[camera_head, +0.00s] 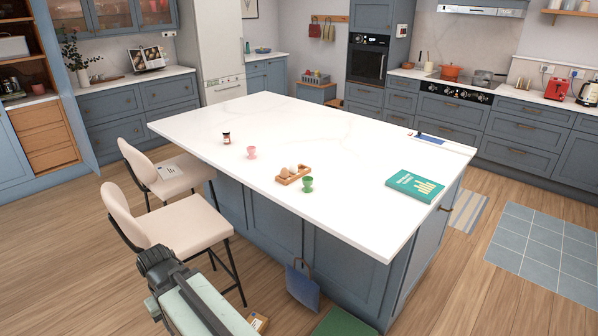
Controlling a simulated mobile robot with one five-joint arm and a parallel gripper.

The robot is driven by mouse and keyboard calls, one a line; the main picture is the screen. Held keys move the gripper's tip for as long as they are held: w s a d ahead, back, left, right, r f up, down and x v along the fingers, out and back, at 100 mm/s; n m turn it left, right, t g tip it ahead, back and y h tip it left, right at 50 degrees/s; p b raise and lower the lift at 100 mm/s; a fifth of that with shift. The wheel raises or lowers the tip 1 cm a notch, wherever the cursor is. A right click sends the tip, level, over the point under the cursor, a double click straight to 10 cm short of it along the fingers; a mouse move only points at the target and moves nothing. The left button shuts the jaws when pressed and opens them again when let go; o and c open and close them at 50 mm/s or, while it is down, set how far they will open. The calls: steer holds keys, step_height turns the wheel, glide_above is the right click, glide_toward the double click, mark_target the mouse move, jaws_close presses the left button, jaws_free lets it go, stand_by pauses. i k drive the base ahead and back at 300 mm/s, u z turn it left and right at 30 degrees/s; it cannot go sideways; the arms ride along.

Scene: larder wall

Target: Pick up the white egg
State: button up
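A small wooden egg holder (293,179) lies on the white top of the kitchen island. Pale eggs sit in it at its back and left side. The lighter one, which looks like the white egg (293,168), is near the middle; a browner egg (284,172) is to its left. They are small in this view, so their colours are hard to tell apart. A green egg cup (308,184) stands just right of the holder. A part of my arm shows at the bottom left, below the island's front edge and well away from the eggs. My gripper's fingers are not visible.
A pink egg cup (251,152) and a small dark jar (227,138) stand left of the holder. A green book (415,186) lies to the right. Two cream chairs (180,222) stand at the island's left side. A blue bag (302,285) hangs at its front. Much of the island top is bare.

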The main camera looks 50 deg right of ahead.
mark_target(293, 169)
steer(key=z, duration=0.15)
steer(key=i, duration=0.85)
steer(key=u, duration=0.05)
